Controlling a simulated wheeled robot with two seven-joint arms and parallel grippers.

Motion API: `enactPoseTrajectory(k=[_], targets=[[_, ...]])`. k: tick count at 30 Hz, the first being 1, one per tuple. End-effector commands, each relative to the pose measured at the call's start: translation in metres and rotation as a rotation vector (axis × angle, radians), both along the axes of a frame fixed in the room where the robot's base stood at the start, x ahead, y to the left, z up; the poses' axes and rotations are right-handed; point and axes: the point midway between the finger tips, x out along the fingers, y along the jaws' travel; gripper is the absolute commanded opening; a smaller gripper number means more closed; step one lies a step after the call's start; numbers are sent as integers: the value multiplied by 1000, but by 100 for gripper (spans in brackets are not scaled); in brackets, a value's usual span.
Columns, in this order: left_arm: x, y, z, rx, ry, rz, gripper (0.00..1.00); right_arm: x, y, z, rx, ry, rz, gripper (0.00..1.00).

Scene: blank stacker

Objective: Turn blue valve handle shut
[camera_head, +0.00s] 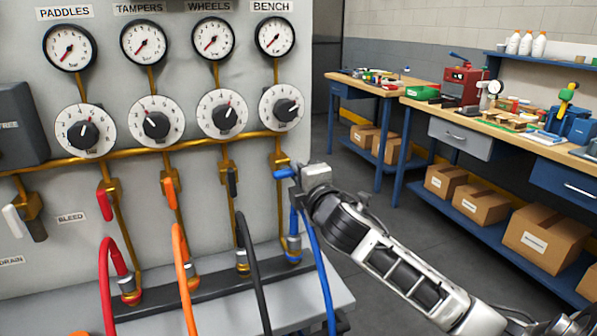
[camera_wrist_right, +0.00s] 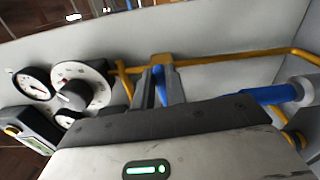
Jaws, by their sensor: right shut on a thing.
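The blue valve handle (camera_head: 284,174) is on the brass pipe under the BENCH dial, at the right end of the panel. Its visible end points left, roughly level, across the upright pipe. My right gripper (camera_head: 298,173) reaches in from the right and is shut on the handle; its fingers hide part of the handle and valve body. In the right wrist view, the blue handle (camera_wrist_right: 161,92) shows between the two fingers (camera_wrist_right: 160,84), in front of the brass fitting (camera_wrist_right: 162,60). My left gripper is not in view.
Red (camera_head: 103,203), orange (camera_head: 169,191) and black (camera_head: 232,182) handles hang on the pipes to the left. A blue hose (camera_head: 316,255) and other hoses loop below. Dials and gauges are above. Workbenches (camera_head: 520,142) stand beyond open floor at right.

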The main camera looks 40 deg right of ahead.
Motion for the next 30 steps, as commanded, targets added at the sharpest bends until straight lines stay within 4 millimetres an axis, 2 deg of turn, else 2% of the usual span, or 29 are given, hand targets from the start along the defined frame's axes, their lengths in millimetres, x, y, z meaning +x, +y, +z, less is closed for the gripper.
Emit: enactPoseTrajectory(k=[9,22,23,25,30], targets=[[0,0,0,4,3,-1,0,0,0,-2,81,-18,-1,0],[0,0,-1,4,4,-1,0,0,0,-2,90,-20,-1,0],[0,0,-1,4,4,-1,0,0,0,-2,90,-20,-1,16],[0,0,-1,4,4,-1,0,0,0,-2,90,-20,-1,35],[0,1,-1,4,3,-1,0,0,0,-2,88,-20,-1,35]])
